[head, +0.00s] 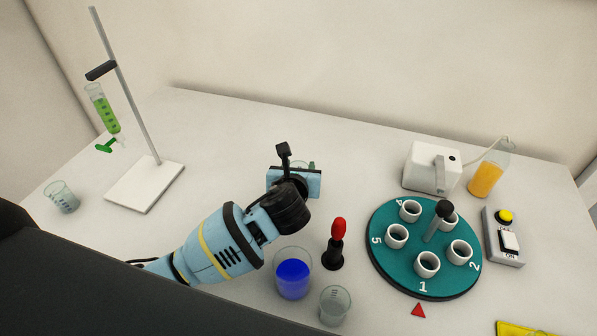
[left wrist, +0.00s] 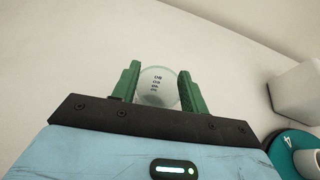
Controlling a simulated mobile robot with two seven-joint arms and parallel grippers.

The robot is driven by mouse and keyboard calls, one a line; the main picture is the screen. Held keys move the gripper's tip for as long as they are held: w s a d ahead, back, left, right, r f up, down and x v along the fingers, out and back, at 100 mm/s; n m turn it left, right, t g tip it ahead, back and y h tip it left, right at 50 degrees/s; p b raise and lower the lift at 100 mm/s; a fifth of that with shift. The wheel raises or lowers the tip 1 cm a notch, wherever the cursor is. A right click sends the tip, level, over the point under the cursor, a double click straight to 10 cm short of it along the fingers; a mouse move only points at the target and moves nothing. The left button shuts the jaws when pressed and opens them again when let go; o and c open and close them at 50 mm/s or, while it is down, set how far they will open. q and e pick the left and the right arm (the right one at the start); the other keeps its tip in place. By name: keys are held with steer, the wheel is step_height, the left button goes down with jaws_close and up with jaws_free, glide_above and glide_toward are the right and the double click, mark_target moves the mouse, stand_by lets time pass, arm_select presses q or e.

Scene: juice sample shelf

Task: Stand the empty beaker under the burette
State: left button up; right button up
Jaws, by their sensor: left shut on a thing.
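The burette (head: 103,112), filled with green liquid and with a green tap, hangs at the left on a stand with a white base (head: 145,185). My left gripper (head: 301,166) is at the middle of the table, well to the right of the stand. In the left wrist view, its green fingers (left wrist: 158,90) are shut on a clear beaker (left wrist: 158,86) with printed marks, which looks empty. In the head view, the gripper mostly hides this beaker. I cannot tell whether it touches the table. My right gripper is not in view.
Another clear beaker (head: 61,198) stands left of the stand. Near the front are a beaker of blue liquid (head: 293,279), a clear beaker (head: 335,306) and a red-topped dropper (head: 337,244). A teal carousel (head: 393,266) stands right. Table between stand and gripper is clear.

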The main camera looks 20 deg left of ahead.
arm_select(q)
step_height(320, 180, up, 10)
steer(key=shift+f, duration=0.1)
stand_by(0.5)
